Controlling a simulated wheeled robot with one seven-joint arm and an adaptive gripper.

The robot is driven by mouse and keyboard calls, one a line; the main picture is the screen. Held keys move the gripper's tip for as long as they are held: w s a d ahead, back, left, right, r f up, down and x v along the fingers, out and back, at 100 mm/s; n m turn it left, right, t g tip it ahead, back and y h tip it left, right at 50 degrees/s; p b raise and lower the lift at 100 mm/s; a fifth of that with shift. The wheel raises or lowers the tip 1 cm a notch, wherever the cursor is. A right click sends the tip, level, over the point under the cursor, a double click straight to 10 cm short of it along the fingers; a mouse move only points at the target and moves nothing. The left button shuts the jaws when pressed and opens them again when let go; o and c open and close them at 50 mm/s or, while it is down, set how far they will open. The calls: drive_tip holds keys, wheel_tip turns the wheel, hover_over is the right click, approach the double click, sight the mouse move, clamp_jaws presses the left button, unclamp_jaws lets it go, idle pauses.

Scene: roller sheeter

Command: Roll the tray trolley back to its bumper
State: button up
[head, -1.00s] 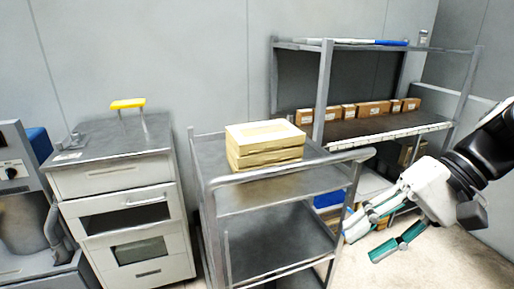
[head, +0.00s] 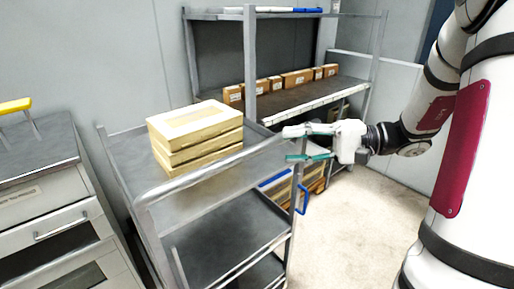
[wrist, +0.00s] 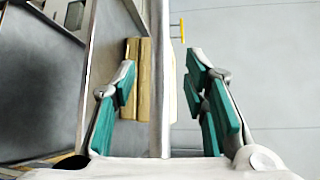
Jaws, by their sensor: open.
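The tray trolley (head: 215,250) is a grey metal cart with several shelves, standing left of my gripper. Its raised bar handle (head: 205,172) runs along the near side of the top. A stack of cream boxes (head: 195,135) sits on the top shelf. My gripper (head: 290,145) is open at the right end of this handle. In the wrist view a pale bar (wrist: 157,90) runs between the open teal-padded fingers, apart from the right finger; contact on the left is unclear. I cannot make out a bumper.
A shelf rack (head: 310,95) with small brown boxes stands behind the trolley. A drawer cabinet (head: 50,210) with a yellow handle (head: 15,106) stands close at the left. Bare floor (head: 350,230) is free to the right.

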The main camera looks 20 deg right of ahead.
sight(266, 148)
drive_tip(key=x, duration=0.8)
drive_tip(key=shift+a, duration=0.2)
clamp_jaws()
